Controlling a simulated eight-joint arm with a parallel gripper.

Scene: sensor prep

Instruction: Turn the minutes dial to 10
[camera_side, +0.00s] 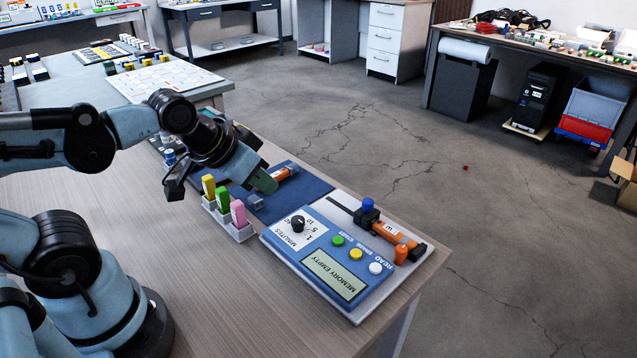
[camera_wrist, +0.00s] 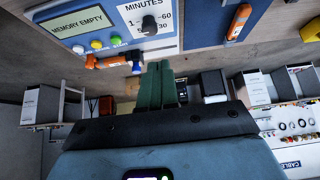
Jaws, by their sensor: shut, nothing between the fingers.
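The minutes dial (camera_side: 298,224) is a small black knob on a white panel marked MINUTES, on the blue-faced device (camera_side: 318,245). Its printed numbers are too small to read surely, and I cannot tell which one the knob points to. It also shows in the wrist view as a dark knob (camera_wrist: 149,25). My gripper (camera_side: 266,184) is shut and empty, above the blue mat, to the upper left of the dial and apart from it. In the wrist view its green fingers (camera_wrist: 160,68) are together, below the knob in the picture. The device's display (camera_side: 333,275) reads MEMORY EMPTY.
Green, yellow and white buttons (camera_side: 376,268) sit near the dial. An orange stick (camera_side: 394,234) and a blue-topped slider (camera_side: 368,208) lie along the device's far side. A holder (camera_side: 229,229) with yellow, green and pink sticks stands left. Another orange piece (camera_side: 287,172) lies on the blue mat (camera_side: 308,188).

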